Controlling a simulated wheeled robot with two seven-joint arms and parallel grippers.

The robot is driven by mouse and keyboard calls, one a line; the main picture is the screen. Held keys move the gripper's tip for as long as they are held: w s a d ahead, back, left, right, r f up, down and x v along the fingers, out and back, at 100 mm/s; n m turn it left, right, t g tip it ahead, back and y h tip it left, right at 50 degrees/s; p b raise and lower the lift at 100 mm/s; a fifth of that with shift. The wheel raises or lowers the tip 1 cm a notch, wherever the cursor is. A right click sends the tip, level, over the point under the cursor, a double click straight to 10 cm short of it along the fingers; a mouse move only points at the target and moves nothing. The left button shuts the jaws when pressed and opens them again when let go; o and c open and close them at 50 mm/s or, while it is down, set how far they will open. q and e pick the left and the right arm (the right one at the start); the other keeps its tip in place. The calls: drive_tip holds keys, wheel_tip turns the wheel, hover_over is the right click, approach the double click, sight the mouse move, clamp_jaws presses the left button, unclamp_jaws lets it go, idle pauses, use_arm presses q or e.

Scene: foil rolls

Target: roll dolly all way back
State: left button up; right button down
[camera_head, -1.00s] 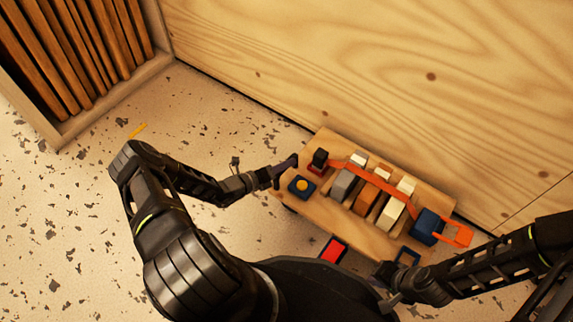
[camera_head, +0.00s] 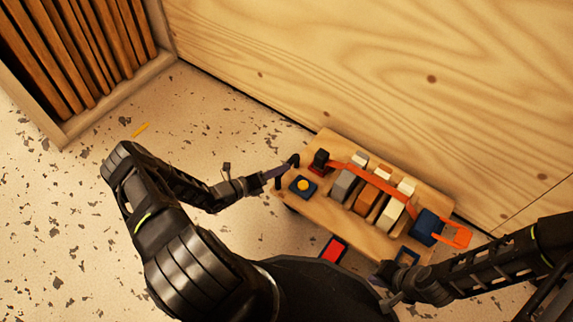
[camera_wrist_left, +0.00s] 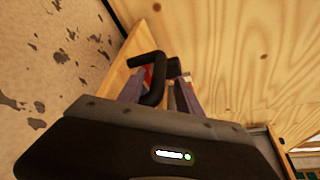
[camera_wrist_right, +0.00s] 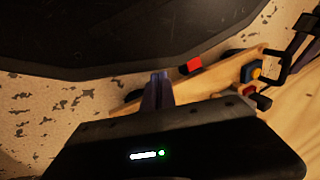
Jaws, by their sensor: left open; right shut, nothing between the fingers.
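The dolly is a wooden board (camera_head: 381,241) standing along the plywood wall, carrying several blocks held under an orange strap (camera_head: 377,180). A black bent handle (camera_wrist_left: 156,68) rises at its left end. It also shows in the head view (camera_head: 278,183). My left gripper (camera_head: 283,170) is at this handle. In the left wrist view its spread fingers (camera_wrist_left: 160,88) appear on either side of the handle; contact cannot be told. My right gripper (camera_head: 381,282) is near the board's front right corner, and in the right wrist view its fingers (camera_wrist_right: 160,88) are together and empty.
A plywood wall (camera_head: 400,80) runs close behind the dolly. A slatted wooden rack (camera_head: 75,128) stands at the upper left. A red-topped block (camera_head: 333,250) sits at the board's front edge.

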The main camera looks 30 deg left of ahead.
use_arm(q)
drive_tip(key=shift+p+v, duration=0.35)
drive_tip(key=shift+v, duration=1.45)
drive_tip(key=shift+d, duration=0.1)
